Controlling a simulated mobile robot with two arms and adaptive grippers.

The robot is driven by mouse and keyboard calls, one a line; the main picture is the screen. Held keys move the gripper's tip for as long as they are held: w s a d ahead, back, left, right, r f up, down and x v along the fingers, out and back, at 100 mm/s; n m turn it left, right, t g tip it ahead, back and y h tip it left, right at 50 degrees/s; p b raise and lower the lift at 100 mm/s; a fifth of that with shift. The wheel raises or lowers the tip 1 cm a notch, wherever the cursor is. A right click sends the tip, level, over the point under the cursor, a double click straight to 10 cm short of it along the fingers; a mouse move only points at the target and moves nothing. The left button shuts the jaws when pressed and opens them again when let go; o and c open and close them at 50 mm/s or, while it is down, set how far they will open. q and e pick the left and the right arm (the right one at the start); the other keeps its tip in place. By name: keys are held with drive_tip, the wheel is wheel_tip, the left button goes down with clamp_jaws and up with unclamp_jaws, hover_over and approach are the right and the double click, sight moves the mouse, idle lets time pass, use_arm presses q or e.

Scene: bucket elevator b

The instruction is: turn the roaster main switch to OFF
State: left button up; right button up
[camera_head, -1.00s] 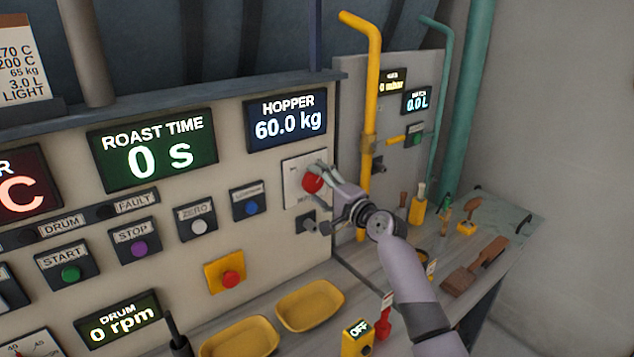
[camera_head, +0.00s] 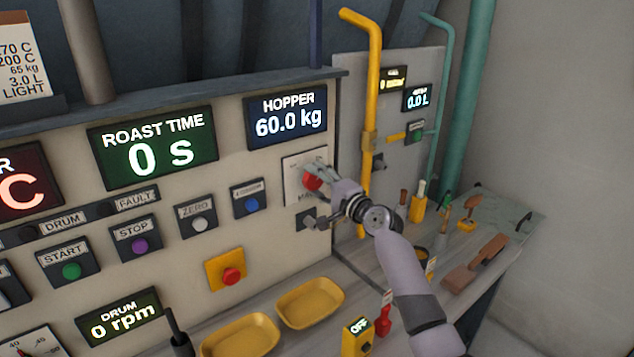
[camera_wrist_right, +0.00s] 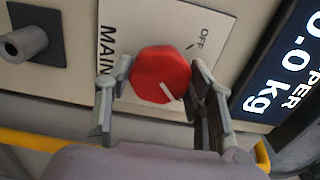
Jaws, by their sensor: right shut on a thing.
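The main switch is a red knob (camera_head: 313,179) on a pale plate (camera_head: 293,172) at the right end of the control panel. In the right wrist view the red knob (camera_wrist_right: 160,74) carries a white pointer line that points down and right in the picture, away from the OFF mark. The plate (camera_wrist_right: 120,30) reads "MAIN" and "OFF". My right gripper (camera_head: 322,182) is shut on the knob, and its two fingers (camera_wrist_right: 163,88) stand on either side of it. My left gripper is not in view.
A dark keyed fitting (camera_head: 308,221) sits just below the switch. The hopper display (camera_head: 287,116) is above it. A yellow pipe (camera_head: 368,100) rises to the right.

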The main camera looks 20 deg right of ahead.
drive_tip(key=shift+c, duration=1.2)
drive_tip(key=shift+f, duration=0.1)
drive_tip(key=n+b, duration=0.2)
drive_tip(key=b, duration=0.1)
drive_tip(key=shift+f+n, duration=0.2)
drive_tip(key=shift+n, duration=0.1)
drive_tip(key=n+b, duration=0.2)
drive_tip(key=shift+n, duration=0.4)
drive_tip(key=n+b, duration=0.3)
drive_tip(key=shift+n, duration=0.3)
drive_tip(key=n+b, duration=0.2)
drive_tip(key=n, duration=0.2)
drive_tip(key=shift+r+n+b, duration=0.15)
drive_tip(key=shift+n+b, duration=0.55)
drive_tip(key=shift+n, duration=1.7)
